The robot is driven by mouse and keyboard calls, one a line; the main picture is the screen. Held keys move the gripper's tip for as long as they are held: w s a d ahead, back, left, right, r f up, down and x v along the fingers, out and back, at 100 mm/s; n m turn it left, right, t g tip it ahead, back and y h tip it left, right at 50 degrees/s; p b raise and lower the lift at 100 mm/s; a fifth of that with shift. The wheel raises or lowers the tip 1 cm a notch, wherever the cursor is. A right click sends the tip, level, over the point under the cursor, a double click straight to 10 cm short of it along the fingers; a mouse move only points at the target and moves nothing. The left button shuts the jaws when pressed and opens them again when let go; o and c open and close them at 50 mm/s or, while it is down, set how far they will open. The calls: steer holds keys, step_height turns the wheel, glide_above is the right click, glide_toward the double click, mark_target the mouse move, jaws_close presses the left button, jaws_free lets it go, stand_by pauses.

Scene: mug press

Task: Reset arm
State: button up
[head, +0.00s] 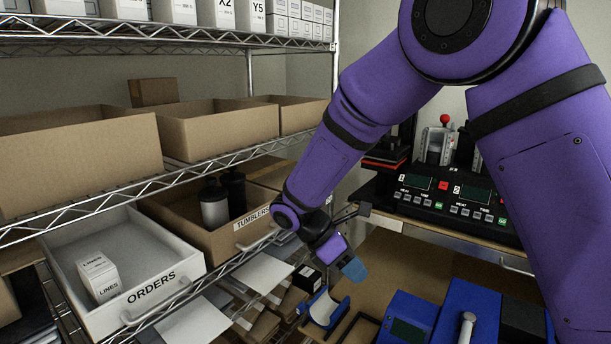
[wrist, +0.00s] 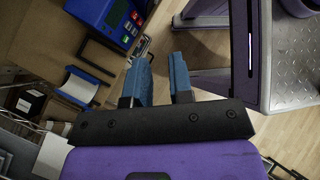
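My gripper (head: 350,268) hangs from my purple arm in the middle of the head view, above the wooden worktop and to the right of the wire shelves. In the wrist view, its two blue fingers (wrist: 162,64) stand apart with an empty gap between them, and bare floor shows behind. The gripper touches nothing that I can see. In the head view, one finger largely hides the other.
A mug press control box (head: 450,210) stands at the back right. Blue machines (head: 408,315) and a blue cradle (head: 322,309) sit below my gripper. An ORDERS drawer (head: 155,290) and a TUMBLERS bin (head: 225,240) extend from the shelves at left.

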steer(key=s+d+r+m+t+y, duration=0.2)
steer(key=s+d+r+m+y, duration=0.2)
steer(key=s+d+r+m, duration=0.4)
steer(key=s+d+r+m+t+y, duration=0.25)
steer(key=s+d+r+m, duration=0.25)
steer(key=d+r, duration=0.5)
steer(key=s+d+r+m+t+y, duration=0.2)
steer(key=s+m+t, duration=0.1)
steer(key=s+m, duration=0.3)
steer(key=s, duration=0.2)
steer(key=shift+s+d+r+m, duration=0.25)
steer(key=shift+s+m, duration=0.05)
steer(key=shift+s, duration=0.1)
